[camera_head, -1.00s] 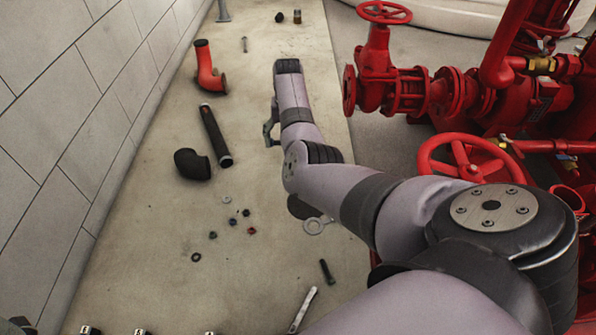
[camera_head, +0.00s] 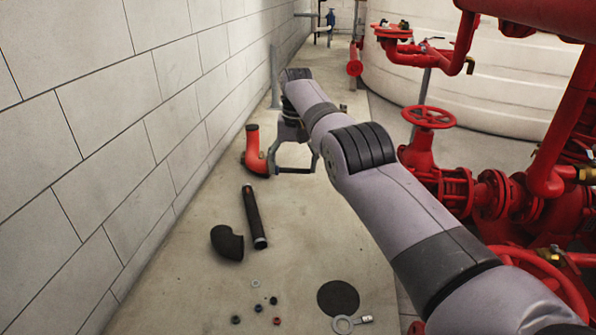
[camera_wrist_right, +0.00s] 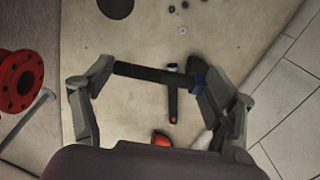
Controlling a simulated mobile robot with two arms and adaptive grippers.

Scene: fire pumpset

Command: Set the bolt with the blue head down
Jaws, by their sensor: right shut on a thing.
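The bolt with the blue head (camera_wrist_right: 150,73) shows in the right wrist view as a dark bar lying crosswise. Its blue head (camera_wrist_right: 198,76) is at the right finger and its other end is at the left finger. My right gripper (camera_wrist_right: 160,82) is shut on it lengthwise, with the fingers wide apart at its two ends. In the head view the right gripper (camera_head: 296,168) hangs above the pale floor, just right of the red elbow pipe in the picture. My left gripper is not in view.
On the pale floor strip are a red elbow pipe (camera_head: 254,152), a black pipe (camera_head: 254,216), a black elbow (camera_head: 227,243) and several small nuts and washers. A block wall (camera_head: 110,130) bounds the left. Red valves and pipework (camera_head: 470,190) stand at right.

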